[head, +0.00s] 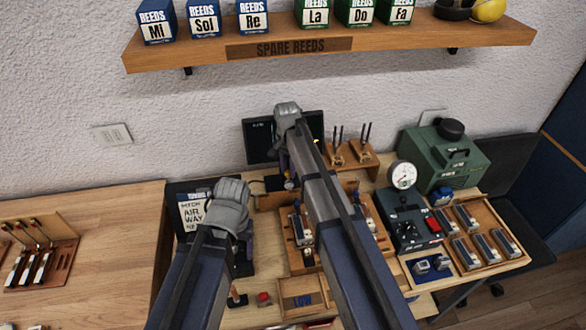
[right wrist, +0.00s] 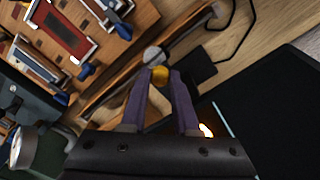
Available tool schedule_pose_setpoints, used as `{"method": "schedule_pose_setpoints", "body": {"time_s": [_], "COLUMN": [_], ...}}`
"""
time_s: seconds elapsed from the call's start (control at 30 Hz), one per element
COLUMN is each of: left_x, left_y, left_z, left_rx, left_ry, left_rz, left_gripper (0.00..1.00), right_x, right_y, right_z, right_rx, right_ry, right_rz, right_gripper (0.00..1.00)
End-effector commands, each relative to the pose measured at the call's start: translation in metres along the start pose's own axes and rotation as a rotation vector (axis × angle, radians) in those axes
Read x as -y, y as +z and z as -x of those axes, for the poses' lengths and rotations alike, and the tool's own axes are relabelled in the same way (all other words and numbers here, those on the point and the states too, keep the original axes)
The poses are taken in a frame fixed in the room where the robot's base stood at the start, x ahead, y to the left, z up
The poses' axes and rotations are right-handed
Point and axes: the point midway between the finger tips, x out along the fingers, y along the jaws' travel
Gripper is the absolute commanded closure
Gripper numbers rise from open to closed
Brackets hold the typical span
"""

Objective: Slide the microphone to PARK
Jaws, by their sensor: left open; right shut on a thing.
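In the right wrist view the microphone (right wrist: 153,55) is a small silver head with a yellow knob (right wrist: 160,76), set at a wooden rail (right wrist: 190,33). My right gripper (right wrist: 160,82) is shut on the yellow knob, one purple finger on either side. In the head view my right arm hides most of the rail and the microphone; the right gripper (head: 287,172) points down in front of the dark screen. My left gripper (head: 247,248) is open, low by the black board with a white card, and its fingertips are mostly hidden. I cannot read a PARK mark.
The dark screen (head: 259,142) stands behind the rail. Wooden trays with reed blocks (head: 465,217), a grey gauge box (head: 408,228) and a green case (head: 446,160) fill the right side. A shelf (head: 400,45) hangs above. The left tabletop (head: 110,225) is mostly free.

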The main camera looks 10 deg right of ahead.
Motion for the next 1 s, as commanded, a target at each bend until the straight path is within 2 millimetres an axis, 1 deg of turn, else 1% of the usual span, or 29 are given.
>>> {"method": "schedule_pose_setpoints", "body": {"time_s": [0.03,0.1,0.2,0.3,0.43,0.73,0.77,1.0], "left_x": [0.0,0.0,0.0,0.0,0.0,0.0,0.0,0.0], "left_y": [0.0,0.0,0.0,0.0,0.0,0.0,0.0,0.0], "left_z": [0.0,0.0,0.0,0.0,0.0,0.0,0.0,0.0], "left_rx": [0.0,0.0,0.0,0.0,0.0,0.0,0.0,0.0], "left_ry": [0.0,0.0,0.0,0.0,0.0,0.0,0.0,0.0], "left_rz": [0.0,0.0,0.0,0.0,0.0,0.0,0.0,0.0], "left_gripper": [0.26,0.26,0.26,0.26,0.26,0.26,0.26,0.26], "right_x": [0.012,0.026,0.043,0.056,0.064,0.066,0.066,0.066], "right_y": [0.011,0.025,0.042,0.055,0.064,0.067,0.067,0.066], "right_z": [0.0,0.0,0.0,0.0,0.0,0.0,0.0,0.0], "right_rx": [0.001,0.001,0.001,0.001,0.001,0.004,0.004,0.002], "right_ry": [-0.002,-0.002,-0.002,-0.002,-0.002,-0.004,-0.004,-0.003], "right_rz": [0.007,0.008,0.006,0.005,0.003,0.003,0.003,0.002], "right_gripper": [1.0,1.0,1.0,1.0,1.0,1.0,0.7,0.43]}}
